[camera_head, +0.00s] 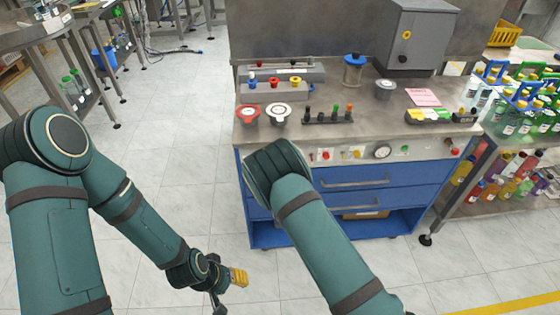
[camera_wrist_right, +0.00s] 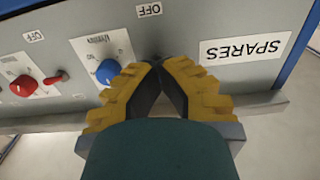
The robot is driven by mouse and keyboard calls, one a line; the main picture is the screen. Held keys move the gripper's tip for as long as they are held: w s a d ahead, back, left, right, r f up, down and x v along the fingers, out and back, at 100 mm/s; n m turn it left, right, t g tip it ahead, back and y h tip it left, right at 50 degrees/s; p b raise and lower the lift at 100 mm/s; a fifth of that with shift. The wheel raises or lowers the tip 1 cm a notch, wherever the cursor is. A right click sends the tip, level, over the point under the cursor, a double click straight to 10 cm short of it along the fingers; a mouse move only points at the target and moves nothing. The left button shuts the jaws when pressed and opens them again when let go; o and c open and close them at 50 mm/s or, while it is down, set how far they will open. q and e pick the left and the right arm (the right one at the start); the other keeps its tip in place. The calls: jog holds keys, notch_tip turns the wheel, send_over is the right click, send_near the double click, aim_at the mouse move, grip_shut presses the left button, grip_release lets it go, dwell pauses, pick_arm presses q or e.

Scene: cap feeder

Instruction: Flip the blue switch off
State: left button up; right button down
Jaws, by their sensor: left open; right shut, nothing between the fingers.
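In the right wrist view, a blue round knob (camera_wrist_right: 108,72) sits on a white plate on the grey panel (camera_wrist_right: 200,18). A red knob (camera_wrist_right: 24,87) with a small red toggle switch (camera_wrist_right: 56,77) beside it is further left. An OFF label (camera_wrist_right: 149,10) is above my right gripper (camera_wrist_right: 158,68). That gripper is shut and empty, its yellow-backed fingers against or close to the panel, just right of the blue knob. No blue toggle shows; the fingers cover that spot. In the head view, my left gripper (camera_head: 238,277) is open and low over the floor; my right arm hides the right gripper.
The steel-topped bench (camera_head: 340,90) has blue drawers (camera_head: 370,180) below its front panel. It holds a jar (camera_head: 354,70), red and white round dishes and a caps rack. A SPARES label (camera_wrist_right: 255,47) is right of the right gripper.

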jog(key=shift+f, duration=0.15)
jog(key=shift+f+t, duration=0.2)
jog(key=shift+t, duration=0.95)
jog(key=shift+f+t, duration=0.25)
jog(key=shift+t, duration=0.85)
jog(key=shift+f+t, duration=0.2)
jog(key=shift+t, duration=0.95)
jog(key=c, duration=1.4)
grip_release()
jog(key=shift+w, duration=0.1)
jog(key=v, duration=1.2)
